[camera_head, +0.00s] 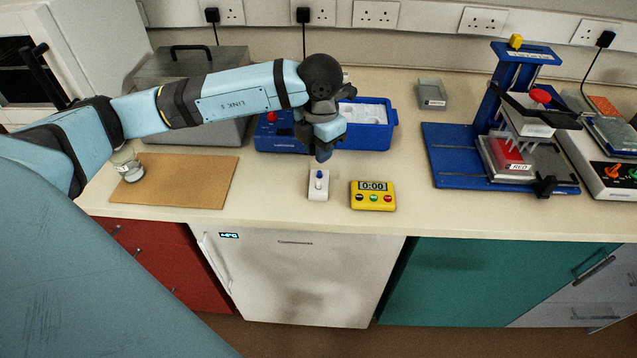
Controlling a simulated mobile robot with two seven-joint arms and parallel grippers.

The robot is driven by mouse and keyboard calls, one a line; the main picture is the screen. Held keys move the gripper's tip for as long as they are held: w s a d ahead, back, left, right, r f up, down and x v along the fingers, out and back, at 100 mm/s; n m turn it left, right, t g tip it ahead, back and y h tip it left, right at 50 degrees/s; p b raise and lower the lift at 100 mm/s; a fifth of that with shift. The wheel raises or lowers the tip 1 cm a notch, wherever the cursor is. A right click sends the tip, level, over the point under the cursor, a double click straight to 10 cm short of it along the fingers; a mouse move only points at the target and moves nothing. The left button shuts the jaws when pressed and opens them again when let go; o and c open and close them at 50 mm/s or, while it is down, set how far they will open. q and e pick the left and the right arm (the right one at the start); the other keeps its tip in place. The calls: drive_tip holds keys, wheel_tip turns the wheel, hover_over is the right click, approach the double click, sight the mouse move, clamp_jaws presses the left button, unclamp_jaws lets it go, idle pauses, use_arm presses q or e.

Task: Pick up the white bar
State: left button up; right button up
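A small white block (318,186) with a blue knob on top lies near the front of the bench, left of the yellow timer. I cannot tell if it is the white bar; no other thing clearly shows as one. My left gripper (322,157) points down just behind and above this block, in front of the blue tub. Its fingers are small and dark here, so I cannot tell whether they are open or hold anything. My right gripper is not in view.
A yellow timer (373,195) stands right of the block. A blue tub (372,138) with white contents is behind. A brown board (180,196) with a glass beaker (129,166) lies left. A blue press stand (455,165) is right. Bench around the grey tray (432,95) is clear.

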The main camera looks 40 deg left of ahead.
sight(319, 181)
use_arm(q)
wheel_tip(319, 181, down, 9)
drive_tip(key=shift+s+f+p, duration=0.1)
drive_tip(key=shift+f+p, duration=0.1)
drive_tip(key=shift+p, duration=0.4)
drive_tip(key=shift+c, duration=0.2)
clamp_jaws()
